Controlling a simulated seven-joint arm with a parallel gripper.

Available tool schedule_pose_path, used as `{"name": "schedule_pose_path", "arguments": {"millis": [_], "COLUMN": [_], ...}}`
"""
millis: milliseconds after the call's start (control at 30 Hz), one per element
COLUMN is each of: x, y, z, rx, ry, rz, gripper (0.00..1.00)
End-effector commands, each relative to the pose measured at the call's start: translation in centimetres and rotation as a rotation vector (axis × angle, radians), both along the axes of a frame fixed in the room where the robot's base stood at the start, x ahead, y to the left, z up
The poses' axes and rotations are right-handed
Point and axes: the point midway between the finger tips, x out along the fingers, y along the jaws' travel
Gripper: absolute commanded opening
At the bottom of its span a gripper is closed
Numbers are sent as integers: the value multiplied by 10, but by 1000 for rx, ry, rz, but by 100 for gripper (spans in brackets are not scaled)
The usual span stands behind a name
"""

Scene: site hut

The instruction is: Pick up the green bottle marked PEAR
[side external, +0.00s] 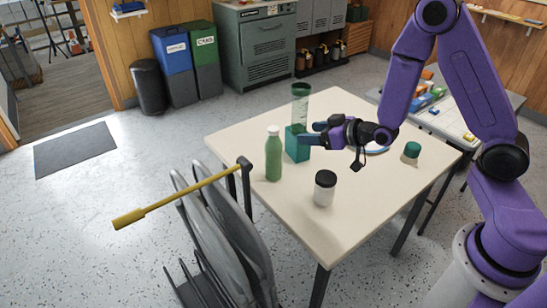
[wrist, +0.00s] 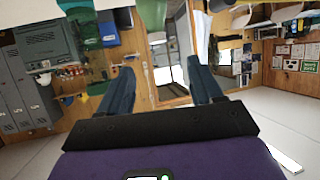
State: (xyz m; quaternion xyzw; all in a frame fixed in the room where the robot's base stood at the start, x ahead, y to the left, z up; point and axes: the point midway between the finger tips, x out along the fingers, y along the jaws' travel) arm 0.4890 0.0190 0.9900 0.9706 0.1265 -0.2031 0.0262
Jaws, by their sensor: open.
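A green bottle with a pale cap (side external: 273,155) stands upright near the table's left edge in the side view; no marking is readable on it. A clear green tumbler-like container (side external: 300,107) stands upright behind it, by a teal box (side external: 298,145) that hides its foot. I cannot tell from lettering which one is PEAR. My gripper (side external: 312,133) is held level above the table, pointing left, its fingers overlapping the teal box in the picture. In the wrist view my gripper (wrist: 163,90) is open, with nothing between its fingers. A green container (wrist: 97,30) shows at the top left there.
A white jar with black lid (side external: 325,190) stands near the table's front. A small green-lidded jar (side external: 411,153) stands at the right, near a blue ring-shaped thing (side external: 377,150). Folded grey chairs (side external: 228,235) and a yellow-ended pole (side external: 180,198) are at the left edge. The table's (side external: 240,120) back left is clear.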

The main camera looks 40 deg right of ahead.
Motion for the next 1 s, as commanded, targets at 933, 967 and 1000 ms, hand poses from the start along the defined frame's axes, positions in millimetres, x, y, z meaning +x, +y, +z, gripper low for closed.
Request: {"name": "schedule_pose_path", "arguments": {"millis": [933, 967, 1000], "x": [107, 109, 111], "y": [22, 23, 23], "z": [-44, -45, -46], "rx": [4, 4, 4], "ry": [-20, -20, -20], "rz": [-12, -12, -12], "gripper": [65, 65, 65]}}
